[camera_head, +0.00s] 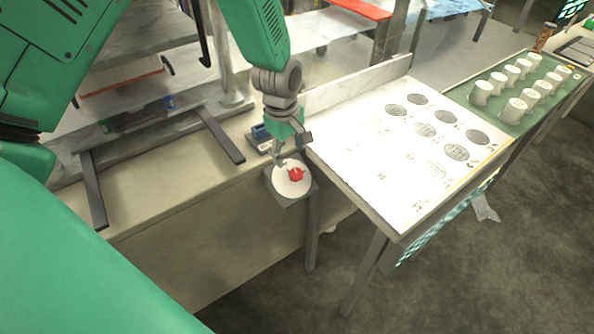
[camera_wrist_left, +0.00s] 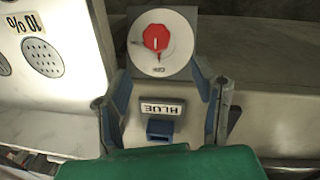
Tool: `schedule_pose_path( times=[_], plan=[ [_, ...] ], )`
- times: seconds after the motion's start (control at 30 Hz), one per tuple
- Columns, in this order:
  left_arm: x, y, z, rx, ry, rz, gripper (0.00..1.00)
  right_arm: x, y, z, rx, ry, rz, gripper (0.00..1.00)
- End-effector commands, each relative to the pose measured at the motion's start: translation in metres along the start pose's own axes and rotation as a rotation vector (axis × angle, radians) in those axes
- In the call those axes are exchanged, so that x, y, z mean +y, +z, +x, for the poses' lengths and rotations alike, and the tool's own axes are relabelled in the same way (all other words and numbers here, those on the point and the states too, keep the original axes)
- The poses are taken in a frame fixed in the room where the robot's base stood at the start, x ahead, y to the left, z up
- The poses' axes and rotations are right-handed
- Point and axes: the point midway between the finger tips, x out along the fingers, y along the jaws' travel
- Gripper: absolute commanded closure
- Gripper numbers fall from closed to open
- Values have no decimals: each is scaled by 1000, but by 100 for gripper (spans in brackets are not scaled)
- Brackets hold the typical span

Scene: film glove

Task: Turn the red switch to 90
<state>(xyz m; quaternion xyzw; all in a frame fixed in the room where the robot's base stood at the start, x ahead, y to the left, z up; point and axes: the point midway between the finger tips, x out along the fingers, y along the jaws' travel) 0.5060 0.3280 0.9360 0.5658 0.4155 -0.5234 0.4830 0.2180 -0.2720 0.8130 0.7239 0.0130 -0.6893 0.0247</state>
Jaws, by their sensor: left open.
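The red switch (camera_head: 296,174) is a small red knob on a round white dial, fixed to a grey square plate (camera_head: 312,190) at the bench's front edge. In the left wrist view the red knob (camera_wrist_left: 156,38) sits at the dial's centre with a thin white pointer line; the small lettering on the dial (camera_wrist_left: 175,62) is hard to read. My left gripper (camera_head: 291,152) is at the dial's far side. In the left wrist view its fingers (camera_wrist_left: 163,92) are spread, with the knob ahead of them and nothing between them touching. My right gripper is not in view.
A white panel (camera_head: 385,200) with grey round marks stands to the right. A green tray (camera_head: 540,62) holds several white cups. Dark bars (camera_head: 220,135) lie on the bench at left.

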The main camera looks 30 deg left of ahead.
Motion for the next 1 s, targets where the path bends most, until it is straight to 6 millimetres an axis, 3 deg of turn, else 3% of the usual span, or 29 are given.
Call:
schedule_pose_path(
  times=[0.1,0.4,0.6,0.83,1.0],
  plan=[
    [0,6,27,4,-5,6,47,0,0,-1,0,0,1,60],
    [1,5,74,5,-1,6,47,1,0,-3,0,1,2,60],
    [-1,-1,85,-1,2,4,47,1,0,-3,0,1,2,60],
    [0,1,85,1,2,5,47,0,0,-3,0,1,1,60],
    [0,6,83,6,-1,7,97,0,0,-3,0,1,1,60]
  ],
)
